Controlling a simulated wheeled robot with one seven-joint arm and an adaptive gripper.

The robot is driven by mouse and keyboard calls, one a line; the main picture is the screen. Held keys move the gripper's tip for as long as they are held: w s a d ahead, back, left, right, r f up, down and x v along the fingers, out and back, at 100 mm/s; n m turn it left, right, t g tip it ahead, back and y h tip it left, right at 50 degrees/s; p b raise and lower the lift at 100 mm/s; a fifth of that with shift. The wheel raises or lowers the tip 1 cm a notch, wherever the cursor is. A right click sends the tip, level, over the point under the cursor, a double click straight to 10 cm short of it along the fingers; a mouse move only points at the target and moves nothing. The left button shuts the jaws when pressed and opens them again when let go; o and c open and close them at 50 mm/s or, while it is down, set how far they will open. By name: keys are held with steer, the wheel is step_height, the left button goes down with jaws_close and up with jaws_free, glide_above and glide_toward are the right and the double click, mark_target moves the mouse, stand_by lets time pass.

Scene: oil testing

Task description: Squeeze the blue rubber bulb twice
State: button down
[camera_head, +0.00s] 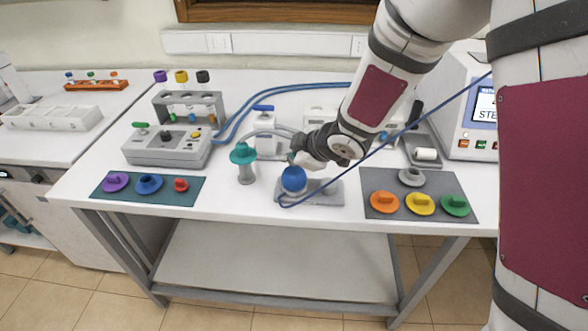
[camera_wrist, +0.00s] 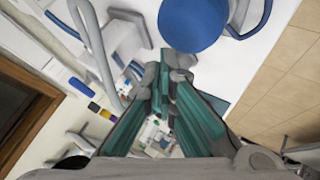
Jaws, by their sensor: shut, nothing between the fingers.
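The blue rubber bulb (camera_head: 294,180) sits upright on a light grey base (camera_head: 322,192) near the front middle of the table. The fingers are together and empty. I cannot tell whether the tips touch the bulb.
A blue hose (camera_head: 400,132) curves around the bulb. A teal mat (camera_head: 120,196) and a grey mat (camera_head: 385,212) hold coloured knobs. A display machine (camera_head: 468,115) stands at right.

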mark_target(292, 171)
steer(key=shift+f, duration=0.15)
stand_by(0.5)
steer(key=shift+f+b, duration=0.3)
steer(key=shift+b, duration=0.1)
steer(key=shift+f+b, duration=0.8)
steer(key=shift+f, duration=0.1)
stand_by(1.1)
stand_by(0.4)
steer(key=shift+r+p, duration=1.15)
steer(key=shift+r, duration=0.15)
steer(key=shift+r, duration=0.1)
steer(key=shift+r+p, duration=2.2)
steer(key=shift+r, duration=0.25)
